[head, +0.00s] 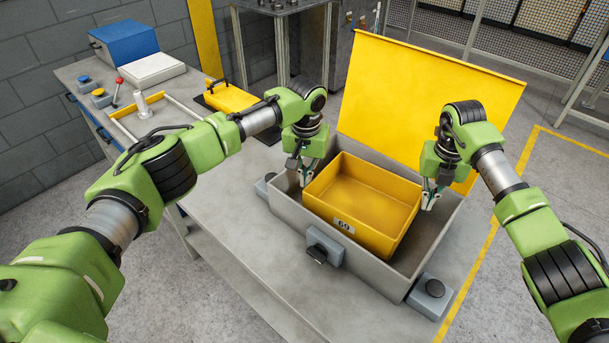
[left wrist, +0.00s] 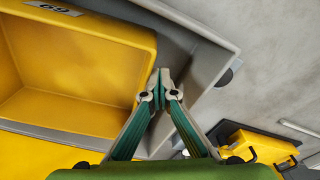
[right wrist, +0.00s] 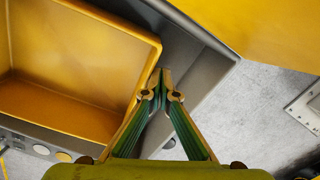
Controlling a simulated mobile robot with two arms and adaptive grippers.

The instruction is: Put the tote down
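The yellow tote (head: 365,187), labelled 69, is empty and level inside a grey box (head: 425,244). Its underside is hidden, so I cannot tell whether it touches the box floor. My left gripper (head: 305,182) is at the tote's left side, fingertips together at its rim; in the left wrist view the fingertips (left wrist: 164,75) meet at the edge of the tote (left wrist: 80,65). My right gripper (head: 429,203) is likewise at the right side; in the right wrist view its fingertips (right wrist: 162,75) meet at the edge of the tote (right wrist: 70,65). The exact contact is hidden.
A yellow panel (head: 425,105) stands upright behind the box. The grey table (head: 250,240) is clear at front left. A yellow case (head: 228,97), a blue box (head: 124,42) and a red-knobbed lever (head: 119,81) lie to the left.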

